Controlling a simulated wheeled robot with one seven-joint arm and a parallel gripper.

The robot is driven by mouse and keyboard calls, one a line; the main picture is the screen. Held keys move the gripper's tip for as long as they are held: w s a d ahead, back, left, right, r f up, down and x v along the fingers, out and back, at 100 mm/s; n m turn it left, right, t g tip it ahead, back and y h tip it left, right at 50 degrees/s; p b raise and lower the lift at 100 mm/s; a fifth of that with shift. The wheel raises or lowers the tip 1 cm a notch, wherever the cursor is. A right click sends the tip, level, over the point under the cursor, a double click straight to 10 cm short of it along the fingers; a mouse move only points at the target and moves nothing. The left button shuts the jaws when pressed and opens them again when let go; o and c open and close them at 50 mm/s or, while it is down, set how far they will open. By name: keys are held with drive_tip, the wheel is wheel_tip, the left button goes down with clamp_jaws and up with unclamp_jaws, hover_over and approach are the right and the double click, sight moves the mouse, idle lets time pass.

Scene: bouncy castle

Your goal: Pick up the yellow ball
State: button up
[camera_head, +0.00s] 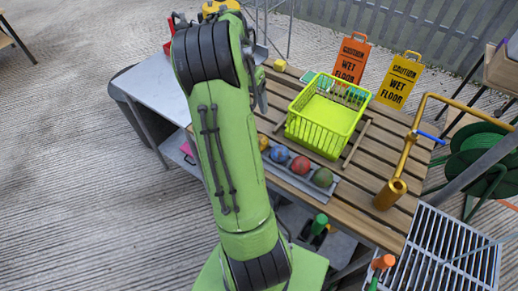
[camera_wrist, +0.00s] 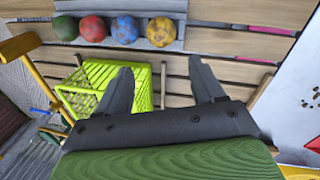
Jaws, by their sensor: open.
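The yellow ball (camera_wrist: 160,31), speckled with darker patches, sits at the right end of a row of balls in a grey tray (camera_wrist: 215,8) in the wrist view. My gripper (camera_wrist: 160,72) is open and empty. In the wrist view its dark fingers point toward the row, with the yellow ball beyond the gap between them and apart from both fingertips.
A blue ball (camera_head: 280,154), a red ball (camera_head: 300,165) and a green ball (camera_head: 322,177) share the tray. A lime basket (camera_head: 325,140) stands behind them on the slatted table. Two wet-floor signs (camera_head: 352,60) (camera_head: 399,80) and a golden faucet (camera_head: 390,193) stand farther right.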

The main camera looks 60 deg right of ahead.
drive_tip(key=f+b, duration=0.1)
drive_tip(key=f, duration=0.4)
drive_tip(key=s+f+b, duration=0.1)
drive_tip(key=f+b, duration=0.1)
drive_tip(key=f, duration=0.2)
drive_tip(key=s+f+b, duration=0.1)
drive_tip(key=f+b, duration=0.1)
drive_tip(key=f, duration=0.3)
drive_tip(key=shift+s+f, duration=0.25)
drive_tip(key=shift+f, duration=0.1)
drive_tip(key=shift+a+r, duration=0.1)
drive_tip(key=c, duration=0.7)
